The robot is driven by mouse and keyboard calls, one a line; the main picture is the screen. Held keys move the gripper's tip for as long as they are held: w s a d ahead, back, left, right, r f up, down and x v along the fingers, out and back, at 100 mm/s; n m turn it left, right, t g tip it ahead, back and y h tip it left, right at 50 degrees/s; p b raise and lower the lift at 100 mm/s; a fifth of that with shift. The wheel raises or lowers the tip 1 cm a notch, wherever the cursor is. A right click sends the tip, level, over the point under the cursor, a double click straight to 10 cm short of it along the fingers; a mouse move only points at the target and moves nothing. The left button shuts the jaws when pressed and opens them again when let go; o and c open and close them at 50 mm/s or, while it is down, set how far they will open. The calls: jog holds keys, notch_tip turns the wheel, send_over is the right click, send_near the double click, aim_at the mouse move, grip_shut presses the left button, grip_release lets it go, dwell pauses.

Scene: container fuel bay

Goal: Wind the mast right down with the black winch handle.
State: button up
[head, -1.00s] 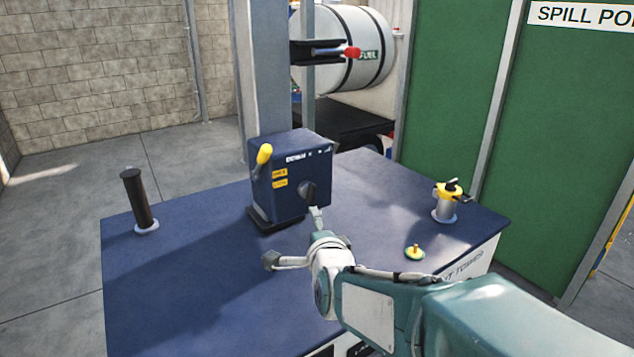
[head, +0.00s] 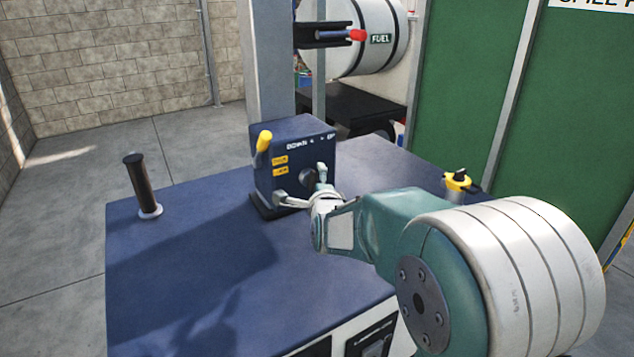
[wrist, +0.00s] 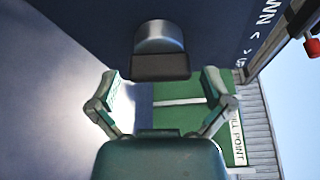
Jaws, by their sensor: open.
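The black winch handle (head: 308,178) is a dark knob on the front of a blue winch box (head: 280,160), below white lettering that reads DOWN at one end. The handle also shows in the wrist view (wrist: 160,52), as a stubby dark block. My gripper (head: 300,185) is open, with one finger to either side of the handle in the head view. In the wrist view my gripper (wrist: 160,78) has its fingers spread wide, with the handle just ahead between them; I see no contact. The grey mast (head: 266,65) rises behind the box; its top is out of view.
A yellow lever (head: 263,141) sits on the box's left side. A black upright post (head: 142,185) stands at the left of the blue bench top (head: 170,260). A yellow-topped fitting (head: 458,181) is at the right, partly behind my arm. A red-tipped rod (head: 357,35) juts beside the mast.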

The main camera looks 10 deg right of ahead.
jog(key=shift+w+a, duration=0.1)
jog(key=shift+w, duration=0.15)
jog(key=shift+a, duration=0.65)
jog(key=c, duration=0.4)
jog(key=shift+d, duration=0.3)
jog(key=c, duration=0.7)
jog(key=shift+o, duration=0.2)
jog(key=shift+f+n, duration=0.15)
jog(key=shift+n, duration=0.15)
